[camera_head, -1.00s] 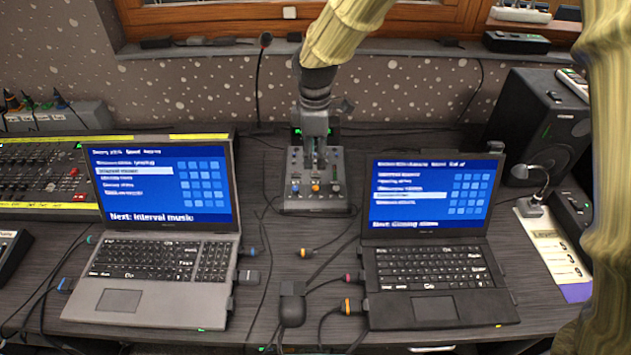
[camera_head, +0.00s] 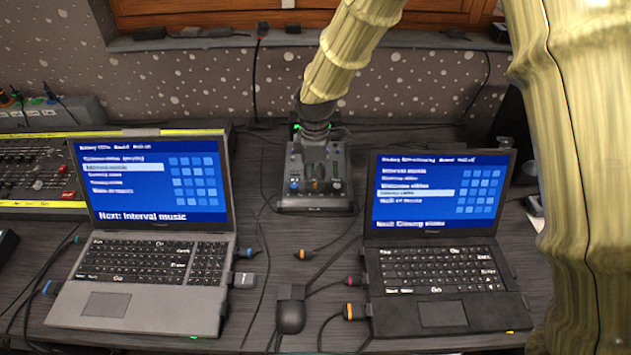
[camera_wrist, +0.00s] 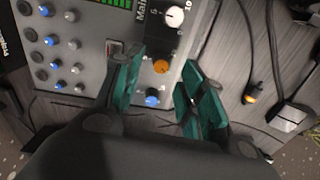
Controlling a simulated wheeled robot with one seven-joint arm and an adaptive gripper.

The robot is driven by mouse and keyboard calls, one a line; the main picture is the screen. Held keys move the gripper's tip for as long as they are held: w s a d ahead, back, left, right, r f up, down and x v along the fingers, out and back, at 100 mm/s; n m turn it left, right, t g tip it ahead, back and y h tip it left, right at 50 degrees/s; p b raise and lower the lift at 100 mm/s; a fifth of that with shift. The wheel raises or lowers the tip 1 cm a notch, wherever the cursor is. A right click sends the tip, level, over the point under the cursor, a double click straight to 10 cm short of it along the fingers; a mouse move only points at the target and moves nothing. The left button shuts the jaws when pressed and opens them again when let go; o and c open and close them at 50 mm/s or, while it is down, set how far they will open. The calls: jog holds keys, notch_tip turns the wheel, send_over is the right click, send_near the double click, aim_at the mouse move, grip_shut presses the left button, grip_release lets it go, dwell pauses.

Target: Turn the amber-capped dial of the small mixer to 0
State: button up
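The small mixer (camera_head: 325,205) stands between the two laptops. Its grey panel also shows in the wrist view (camera_wrist: 92,22). The amber-capped dial (camera_wrist: 161,66) sits near the panel's front edge, between a white-capped dial (camera_wrist: 174,16) and a blue-capped knob (camera_wrist: 152,99). My gripper (camera_wrist: 165,60) is open, its teal pads on either side of the amber dial; I cannot tell whether they touch it. In the head view, my gripper (camera_head: 315,178) is low over the mixer and hides the amber cap. The dial's setting is not readable.
A grey laptop (camera_head: 150,285) stands left of the mixer and a black laptop (camera_head: 440,290) right. A mouse (camera_head: 291,312) and cables, one with an orange-ringed plug (camera_head: 303,254), lie in front. A large fader desk (camera_head: 35,175) is at the left.

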aim_at(315, 185)
jog(key=shift+f, duration=1.5)
grip_shut()
